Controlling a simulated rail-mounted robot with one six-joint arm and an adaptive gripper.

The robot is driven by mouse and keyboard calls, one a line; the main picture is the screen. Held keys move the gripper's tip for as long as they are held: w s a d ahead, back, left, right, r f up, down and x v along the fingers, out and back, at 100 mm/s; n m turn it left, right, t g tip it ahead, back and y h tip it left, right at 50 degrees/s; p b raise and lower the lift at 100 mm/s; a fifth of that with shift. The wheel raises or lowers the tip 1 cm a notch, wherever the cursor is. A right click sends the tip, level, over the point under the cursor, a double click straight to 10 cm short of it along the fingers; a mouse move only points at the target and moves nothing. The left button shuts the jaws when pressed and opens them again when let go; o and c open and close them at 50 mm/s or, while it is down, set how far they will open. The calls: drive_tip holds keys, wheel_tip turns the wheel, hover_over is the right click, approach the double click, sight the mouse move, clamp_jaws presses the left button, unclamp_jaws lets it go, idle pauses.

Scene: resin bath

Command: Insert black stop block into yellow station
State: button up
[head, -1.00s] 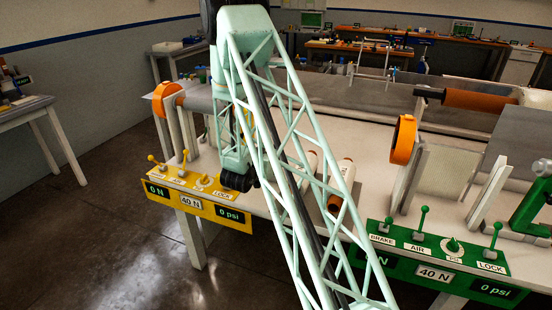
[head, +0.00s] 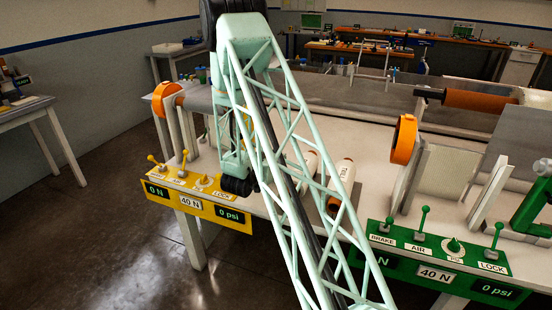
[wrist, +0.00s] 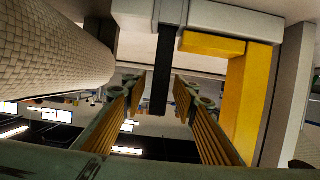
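The yellow station (head: 197,203), with levers and displays reading 0 N, 40 N and 0 psi, is at the left of the white bench in the head view. My arm's dark wrist end is just above its right part; my fingers are hidden there. In the wrist view my gripper (wrist: 160,85) shows two ribbed fingers apart. A black upright bar (wrist: 162,75) hangs into the gap between them, with slim gaps visible either side. It may be the black stop block; I cannot tell for sure. A yellow bracket (wrist: 247,95) stands right of the fingers.
A pale woven roll (wrist: 50,45) is close on the left in the wrist view, and a grey post (wrist: 288,90) on the right. White spools (head: 341,180) lie behind my arm on the bench. A green station (head: 435,262) is to the right.

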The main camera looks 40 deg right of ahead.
drive_tip(key=shift+r, duration=0.2)
drive_tip(key=p+v, duration=0.2)
drive_tip(key=v, duration=1)
idle(0.8)
